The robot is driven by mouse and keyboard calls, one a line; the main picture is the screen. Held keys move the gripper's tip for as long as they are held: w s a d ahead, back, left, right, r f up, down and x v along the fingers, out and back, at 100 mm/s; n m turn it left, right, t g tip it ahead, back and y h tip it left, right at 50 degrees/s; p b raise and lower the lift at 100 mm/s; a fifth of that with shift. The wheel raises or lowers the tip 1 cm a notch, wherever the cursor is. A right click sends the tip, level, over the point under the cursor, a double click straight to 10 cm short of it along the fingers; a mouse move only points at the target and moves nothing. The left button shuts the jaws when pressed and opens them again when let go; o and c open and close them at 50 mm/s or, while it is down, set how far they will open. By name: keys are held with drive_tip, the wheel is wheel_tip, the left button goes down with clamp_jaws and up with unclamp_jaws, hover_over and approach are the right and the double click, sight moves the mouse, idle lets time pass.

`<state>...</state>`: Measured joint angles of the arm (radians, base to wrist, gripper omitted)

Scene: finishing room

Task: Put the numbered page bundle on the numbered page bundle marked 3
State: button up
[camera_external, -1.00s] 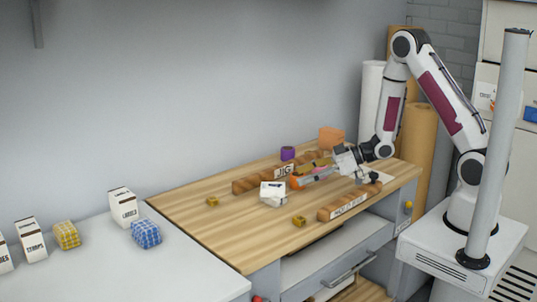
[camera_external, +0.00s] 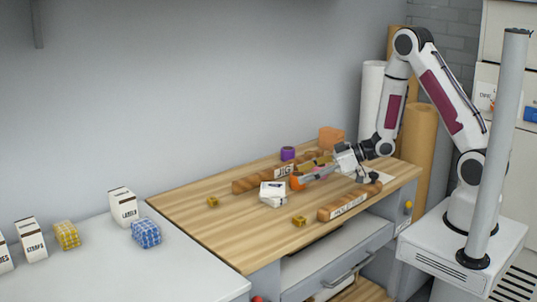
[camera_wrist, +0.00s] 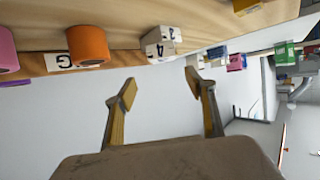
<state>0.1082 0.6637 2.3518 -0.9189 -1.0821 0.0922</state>
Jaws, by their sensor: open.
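Two small white page bundles (camera_external: 272,190) stand stacked on the wooden bench top in the outside view, the upper one slightly turned on the lower. In the wrist view the white bundles (camera_wrist: 160,42) show dark numerals, one reading 4; the other is hard to read, perhaps a 3. My gripper (camera_external: 305,172) is just to the right of the stack and appears apart from it. In the wrist view my gripper (camera_wrist: 161,88) has its two fingers wide apart with nothing between them, and the bundles lie beyond the fingertips.
Small yellow blocks (camera_external: 299,221) sit nearby.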

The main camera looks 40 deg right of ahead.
drive_tip(key=s+d+r+m+h, duration=0.25)
drive_tip(key=d+r+h, duration=0.25)
drive_tip(key=d+r, duration=0.25)
drive_tip(key=s+d+r+m+h, duration=0.2)
drive_tip(key=s+d+r+h, duration=0.15)
drive_tip(key=d+r, duration=0.4)
drive_tip(key=s+a+r+m+g, duration=0.1)
drive_tip(key=s+r+m+g, duration=0.1)
drive_tip(key=s, duration=1)
drive_tip(key=s+a+r+m+g, duration=0.1)
drive_tip(key=s+r+m+g, duration=0.1)
drive_tip(key=s, duration=1)
drive_tip(key=shift+s+r+h, duration=0.2)
drive_tip(key=shift+r+h, duration=0.25)
drive_tip(key=shift+r, duration=0.3)
drive_tip(key=shift+m, duration=0.25)
idle(3.1)
